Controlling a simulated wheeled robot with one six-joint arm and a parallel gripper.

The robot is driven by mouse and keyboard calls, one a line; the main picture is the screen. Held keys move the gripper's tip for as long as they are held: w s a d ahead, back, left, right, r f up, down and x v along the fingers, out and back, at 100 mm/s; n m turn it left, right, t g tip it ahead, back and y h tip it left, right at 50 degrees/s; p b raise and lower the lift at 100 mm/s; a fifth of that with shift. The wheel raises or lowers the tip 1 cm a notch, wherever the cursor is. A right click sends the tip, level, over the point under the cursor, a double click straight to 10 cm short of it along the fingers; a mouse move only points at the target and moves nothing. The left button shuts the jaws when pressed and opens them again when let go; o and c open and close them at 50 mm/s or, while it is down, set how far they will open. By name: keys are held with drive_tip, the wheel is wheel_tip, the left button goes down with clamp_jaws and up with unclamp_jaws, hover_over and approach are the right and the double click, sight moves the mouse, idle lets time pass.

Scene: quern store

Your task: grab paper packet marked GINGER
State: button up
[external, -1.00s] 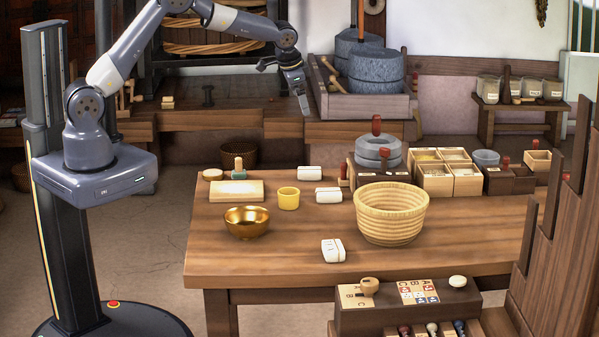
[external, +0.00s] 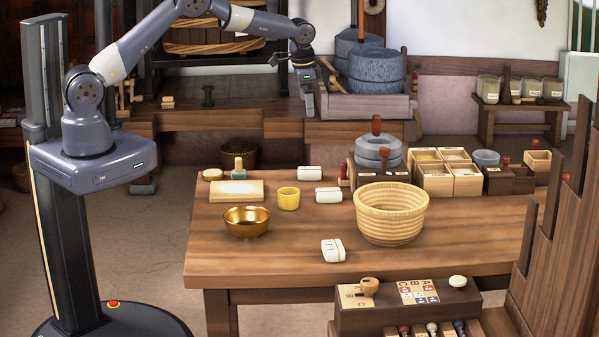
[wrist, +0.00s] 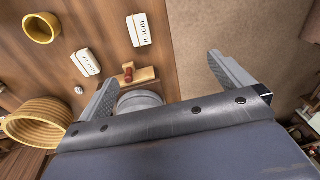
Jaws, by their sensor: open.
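Three white paper packets lie on the wooden table: a back packet (external: 310,173), a middle packet (external: 328,195) and a front packet (external: 333,250). Their markings are too small to read, so I cannot tell which is GINGER. The wrist view shows two packets, one at the upper middle (wrist: 139,30) and one to its left (wrist: 87,62), both with dark, unreadable print. My gripper (wrist: 162,70) is open and empty, its two fingers spread wide. In the external view it hangs high behind the table's far edge, well apart from the packets.
A small stone quern (external: 377,151) with a red knob stands right of the back packets. A woven basket (external: 391,212), yellow cup (external: 289,198) and brass bowl (external: 246,221) stand near them. Bare tabletop (external: 290,262) surrounds the front packet.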

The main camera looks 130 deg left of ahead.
drive_tip(key=shift+c, duration=0.6)
drive_tip(key=c, duration=0.3)
